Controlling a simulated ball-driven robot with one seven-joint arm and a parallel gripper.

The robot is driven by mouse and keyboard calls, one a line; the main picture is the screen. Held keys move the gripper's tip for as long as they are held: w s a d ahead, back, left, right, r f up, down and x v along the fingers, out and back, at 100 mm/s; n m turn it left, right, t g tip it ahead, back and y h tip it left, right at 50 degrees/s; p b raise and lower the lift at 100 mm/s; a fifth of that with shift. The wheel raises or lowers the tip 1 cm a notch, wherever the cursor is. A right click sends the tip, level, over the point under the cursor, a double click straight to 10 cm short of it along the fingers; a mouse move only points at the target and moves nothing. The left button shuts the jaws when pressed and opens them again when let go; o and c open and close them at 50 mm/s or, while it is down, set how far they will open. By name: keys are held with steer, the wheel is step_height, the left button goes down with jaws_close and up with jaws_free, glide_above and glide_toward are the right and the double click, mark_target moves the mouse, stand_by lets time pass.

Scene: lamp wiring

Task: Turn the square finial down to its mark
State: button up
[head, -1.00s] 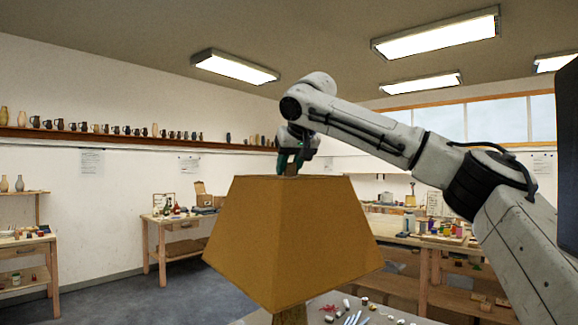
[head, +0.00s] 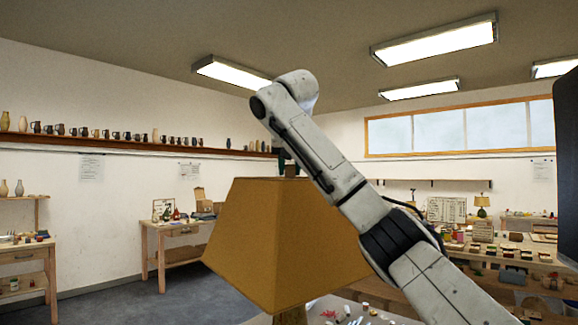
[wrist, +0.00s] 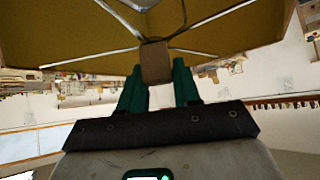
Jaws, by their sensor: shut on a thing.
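The mustard lampshade (head: 270,240) stands upright on its lamp in the middle of the head view. The square finial (wrist: 154,58), a brown block, sits at the centre of the shade's top, where the thin metal spokes meet. My gripper (wrist: 158,72) has its two green fingers on either side of the finial and is shut on it. In the head view only a bit of the green fingers shows above the shade; my forearm hides the rest. I cannot make out the mark in either view.
A bench (head: 175,224) with small goods stands at the back left. Another loaded bench (head: 530,262) is at the right. Small loose parts (head: 345,312) lie on the table under the shade. The space above the shade is clear apart from my arm.

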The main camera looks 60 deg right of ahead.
steer(key=shift+f+m+g+h+b, duration=0.3)
steer(key=shift+f+m+g+b, duration=0.35)
steer(key=shift+m+g+b, duration=0.85)
steer(key=shift+m+b, duration=0.45)
steer(key=shift+m, duration=0.05)
steer(key=shift+s+r+m+g, duration=0.1)
steer(key=shift+r+m+g, duration=0.2)
steer(key=shift+m+g, duration=0.55)
steer(key=shift+r+m+g+p, duration=0.15)
steer(key=shift+m+g+p, duration=0.4)
steer(key=shift+m+p, duration=0.45)
steer(key=m+g+p, duration=0.1)
steer(key=m+p, duration=0.1)
steer(key=shift+s+r+g+p, duration=0.1)
steer(key=shift+s+g+p, duration=0.05)
steer(key=shift+g+p, duration=0.2)
steer(key=shift+s+m+g+p, duration=0.1)
steer(key=shift+m+g+p, duration=0.25)
steer(key=shift+m+p, duration=0.35)
steer(key=shift+f+p, duration=0.2)
steer(key=shift+p, duration=0.15)
steer(key=shift+d, duration=0.1)
